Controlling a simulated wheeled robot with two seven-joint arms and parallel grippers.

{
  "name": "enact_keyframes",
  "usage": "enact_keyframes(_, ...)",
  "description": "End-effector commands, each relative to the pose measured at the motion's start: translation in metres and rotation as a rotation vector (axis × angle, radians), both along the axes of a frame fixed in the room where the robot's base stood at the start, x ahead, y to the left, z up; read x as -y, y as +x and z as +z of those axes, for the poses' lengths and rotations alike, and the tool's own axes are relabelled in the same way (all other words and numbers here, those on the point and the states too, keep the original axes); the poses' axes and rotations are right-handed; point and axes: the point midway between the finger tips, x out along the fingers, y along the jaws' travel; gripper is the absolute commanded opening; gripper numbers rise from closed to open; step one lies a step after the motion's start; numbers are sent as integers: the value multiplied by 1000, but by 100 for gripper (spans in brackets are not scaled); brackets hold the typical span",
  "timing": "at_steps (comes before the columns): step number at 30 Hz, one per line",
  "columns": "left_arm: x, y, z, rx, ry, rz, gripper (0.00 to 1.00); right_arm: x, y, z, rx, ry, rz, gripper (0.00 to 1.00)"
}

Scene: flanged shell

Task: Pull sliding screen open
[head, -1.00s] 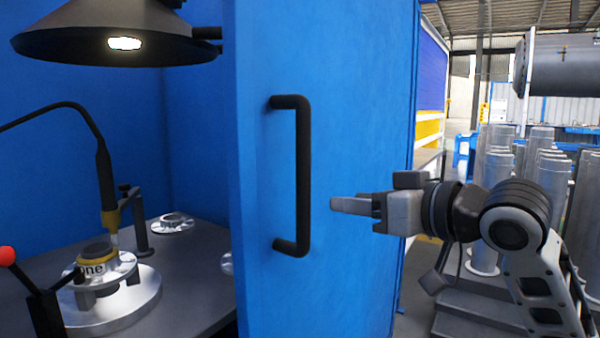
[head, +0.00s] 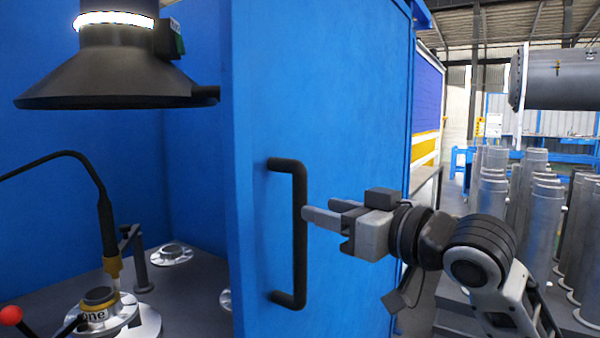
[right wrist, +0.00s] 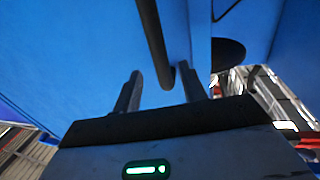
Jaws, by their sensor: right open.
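The blue sliding screen (head: 345,110) stands upright in the middle of the head view, with a black vertical bar handle (head: 300,235) on its face. My right gripper (head: 322,216) is just right of the handle, its fingers pointing left at the bar around mid-height. It is open and holds nothing. In the right wrist view the handle (right wrist: 153,45) comes down between the two open fingers (right wrist: 165,92), closer to the right one; I cannot tell whether either touches it. My left gripper is not in view.
Left of the screen is a blue booth with a dark lamp hood (head: 115,75), a flanged part (head: 97,305) on a round base and a red-knobbed lever (head: 12,316). Several grey metal cylinders (head: 490,195) stand at the right behind my arm.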

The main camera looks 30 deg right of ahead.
Motion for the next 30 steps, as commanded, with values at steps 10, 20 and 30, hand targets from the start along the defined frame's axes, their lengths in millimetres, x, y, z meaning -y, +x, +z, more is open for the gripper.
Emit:
enact_keyframes(10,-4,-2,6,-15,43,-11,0,-11,54,1,3,1,0,42)
enact_keyframes(20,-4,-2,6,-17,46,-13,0,-13,64,-1,1,-3,0,42)
enact_keyframes(30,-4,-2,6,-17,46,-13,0,-13,63,0,1,-2,0,0)
